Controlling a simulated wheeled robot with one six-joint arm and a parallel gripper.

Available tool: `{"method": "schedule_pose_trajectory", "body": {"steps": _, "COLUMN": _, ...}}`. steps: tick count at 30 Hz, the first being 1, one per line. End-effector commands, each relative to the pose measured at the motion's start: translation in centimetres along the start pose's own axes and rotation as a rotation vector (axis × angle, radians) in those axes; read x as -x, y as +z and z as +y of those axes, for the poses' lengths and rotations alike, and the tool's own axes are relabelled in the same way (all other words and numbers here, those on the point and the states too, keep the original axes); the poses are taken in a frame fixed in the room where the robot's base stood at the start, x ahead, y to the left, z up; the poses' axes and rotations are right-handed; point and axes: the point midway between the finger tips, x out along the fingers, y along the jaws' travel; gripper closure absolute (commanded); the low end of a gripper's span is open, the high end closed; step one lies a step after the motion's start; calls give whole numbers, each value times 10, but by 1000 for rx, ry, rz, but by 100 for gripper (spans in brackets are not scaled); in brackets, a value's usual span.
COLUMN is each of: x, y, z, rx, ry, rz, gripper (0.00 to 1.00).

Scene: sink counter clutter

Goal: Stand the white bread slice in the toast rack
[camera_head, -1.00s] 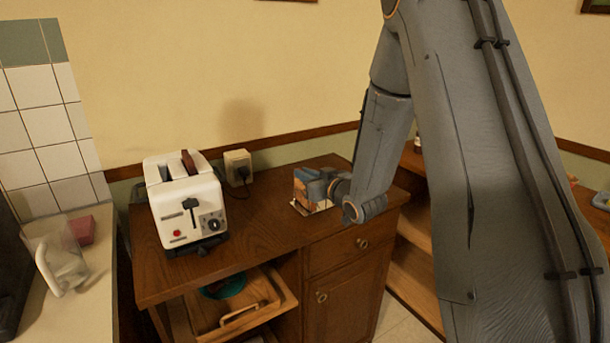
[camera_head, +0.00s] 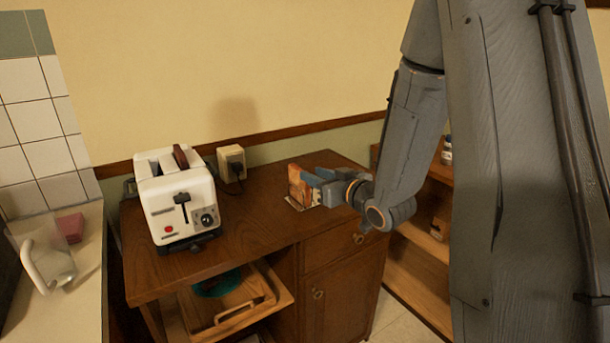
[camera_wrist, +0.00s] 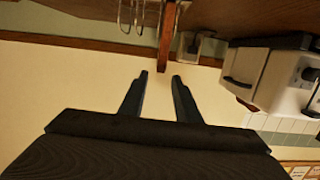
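The bread slice (camera_head: 300,186), orange-brown in this light, stands upright near the back right of the wooden counter. In the wrist view, which is upside down, its brown crust edge (camera_wrist: 167,38) shows edge-on. The toast rack (camera_head: 298,204) is at its foot; its wire loops (camera_wrist: 139,14) show beside the slice in the wrist view. The slice appears to stand in the rack; its lower edge is hard to see. My gripper (camera_wrist: 161,75) is open, with its fingertips apart and the slice's edge in line with the gap. It also shows right of the slice in the head view (camera_head: 318,183).
A white toaster (camera_head: 176,197) with a dark brown slice in its top stands on the left of the counter. A wall socket with a plug (camera_head: 232,163) is behind. An open wooden tray (camera_head: 243,317) is below.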

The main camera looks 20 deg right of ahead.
Motion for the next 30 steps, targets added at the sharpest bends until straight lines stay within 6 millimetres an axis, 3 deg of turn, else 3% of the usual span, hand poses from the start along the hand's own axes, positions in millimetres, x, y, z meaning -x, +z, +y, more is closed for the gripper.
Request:
{"method": "schedule_pose_trajectory", "body": {"steps": 7, "x": 32, "y": 0, "z": 1, "rx": 0, "ry": 2, "rz": 1, "gripper": 70}}
{"method": "schedule_pose_trajectory", "body": {"steps": 16, "x": 37, "y": 9, "z": 1, "rx": 7, "ry": 26, "rz": -60, "gripper": 70}}
{"method": "schedule_pose_trajectory", "body": {"steps": 20, "x": 40, "y": 34, "z": 4, "rx": 15, "ry": 96, "rz": -226, "gripper": 70}}
{"method": "schedule_pose_trajectory", "body": {"steps": 23, "x": 53, "y": 61, "z": 4, "rx": 8, "ry": 161, "rz": -404, "gripper": 70}}
{"method": "schedule_pose_trajectory", "body": {"steps": 26, "x": 76, "y": 86, "z": -1, "rx": -17, "ry": 216, "rz": -585, "gripper": 70}}
{"method": "schedule_pose_trajectory", "body": {"steps": 30, "x": 121, "y": 116, "z": -23, "rx": -75, "ry": 262, "rz": -843, "gripper": 70}}
